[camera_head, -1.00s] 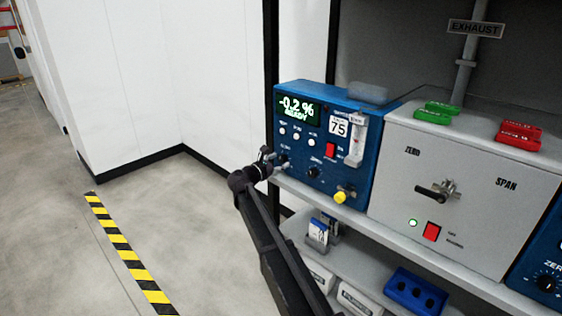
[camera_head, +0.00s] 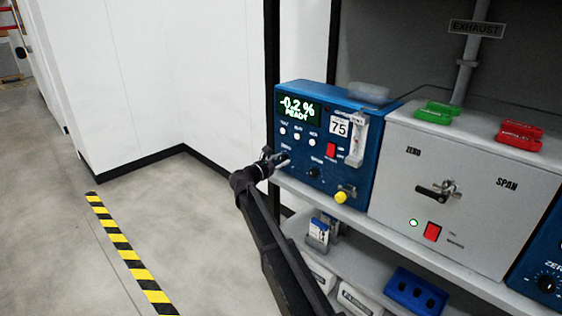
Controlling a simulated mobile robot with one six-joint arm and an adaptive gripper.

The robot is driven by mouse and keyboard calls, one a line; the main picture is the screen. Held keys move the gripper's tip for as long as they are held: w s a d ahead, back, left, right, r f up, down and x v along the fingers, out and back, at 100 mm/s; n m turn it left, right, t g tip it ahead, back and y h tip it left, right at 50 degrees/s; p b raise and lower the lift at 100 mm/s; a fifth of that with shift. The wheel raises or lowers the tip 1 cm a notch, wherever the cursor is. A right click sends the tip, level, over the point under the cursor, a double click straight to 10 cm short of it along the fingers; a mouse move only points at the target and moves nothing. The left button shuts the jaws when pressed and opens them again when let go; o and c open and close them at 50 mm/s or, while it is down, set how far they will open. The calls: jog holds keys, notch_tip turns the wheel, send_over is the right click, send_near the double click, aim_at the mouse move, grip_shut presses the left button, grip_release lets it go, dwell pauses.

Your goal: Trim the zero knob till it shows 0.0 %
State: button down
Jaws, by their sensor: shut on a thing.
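The blue analyser (camera_head: 326,178) stands on the shelf, its green display (camera_head: 298,108) showing -0.2 % and READY. My gripper (camera_head: 280,160) is at the lower left of the analyser's front, shut on the zero knob (camera_head: 284,157). The fingers hide most of the knob, so its pointer cannot be read. A second black knob (camera_head: 313,172) sits to the right of the gripper, apart from it.
A flow tube (camera_head: 357,140), a red switch (camera_head: 331,150) and a yellow knob (camera_head: 341,197) are on the analyser's front. A grey ZERO/SPAN valve box (camera_head: 470,190) stands to the right. Open floor lies to the left.

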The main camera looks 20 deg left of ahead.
jog(key=shift+w+m, duration=0.1)
jog(key=shift+m, duration=2.3)
jog(key=shift+c, duration=1.5)
grip_release()
jog(key=v, duration=1.2)
